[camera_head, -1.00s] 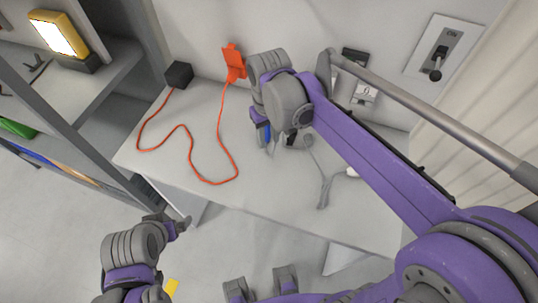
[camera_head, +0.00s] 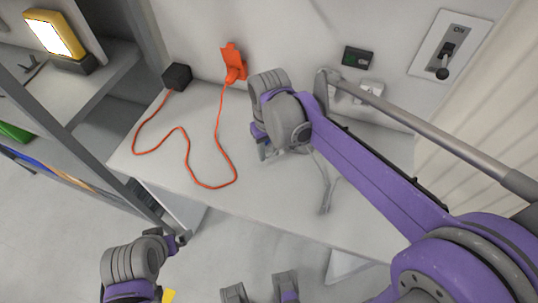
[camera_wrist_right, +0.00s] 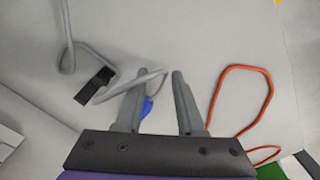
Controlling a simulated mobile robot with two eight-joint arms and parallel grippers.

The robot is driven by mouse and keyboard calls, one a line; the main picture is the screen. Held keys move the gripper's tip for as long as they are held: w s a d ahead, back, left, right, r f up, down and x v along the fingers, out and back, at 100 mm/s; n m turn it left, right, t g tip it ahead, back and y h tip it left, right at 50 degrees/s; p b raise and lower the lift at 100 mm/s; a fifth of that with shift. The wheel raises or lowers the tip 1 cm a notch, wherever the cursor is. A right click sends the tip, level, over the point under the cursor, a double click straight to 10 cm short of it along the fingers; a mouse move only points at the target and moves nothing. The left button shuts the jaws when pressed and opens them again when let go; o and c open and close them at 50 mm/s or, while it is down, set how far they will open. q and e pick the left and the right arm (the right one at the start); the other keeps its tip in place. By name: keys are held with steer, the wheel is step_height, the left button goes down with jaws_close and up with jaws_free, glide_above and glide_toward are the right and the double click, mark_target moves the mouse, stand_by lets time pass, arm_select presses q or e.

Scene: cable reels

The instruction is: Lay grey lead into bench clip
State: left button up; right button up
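The grey lead (camera_head: 324,185) lies on the white bench (camera_head: 215,135), partly hidden by my right arm. In the right wrist view the lead (camera_wrist_right: 68,35) bends past a small black block (camera_wrist_right: 95,87), which may be the bench clip. A stretch of lead crosses at my right gripper's left finger, and its end lies between the fingertips. My right gripper (camera_wrist_right: 159,78) is open, with a gap beside its right finger. A blue piece (camera_wrist_right: 147,107) shows between the fingers, partly hidden. My left gripper (camera_head: 183,238) is off the bench's front left edge; its finger gap is unclear.
An orange cord (camera_head: 187,150) runs over the bench from a black box (camera_head: 177,76) to an orange plug (camera_head: 234,72) at the wall. A shelf unit (camera_head: 115,72) with a yellow lamp (camera_head: 52,33) stands left. A lever switch (camera_head: 448,50) is on the wall at right.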

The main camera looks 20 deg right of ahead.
steer(key=shift+f+b, duration=0.7)
steer(key=shift+f, duration=0.6)
steer(key=shift+c, duration=0.2)
jaws_close()
steer(key=shift+r, duration=0.15)
steer(key=shift+r+p, duration=2.2)
steer(key=shift+r, duration=0.75)
steer(key=shift+d+f, duration=0.1)
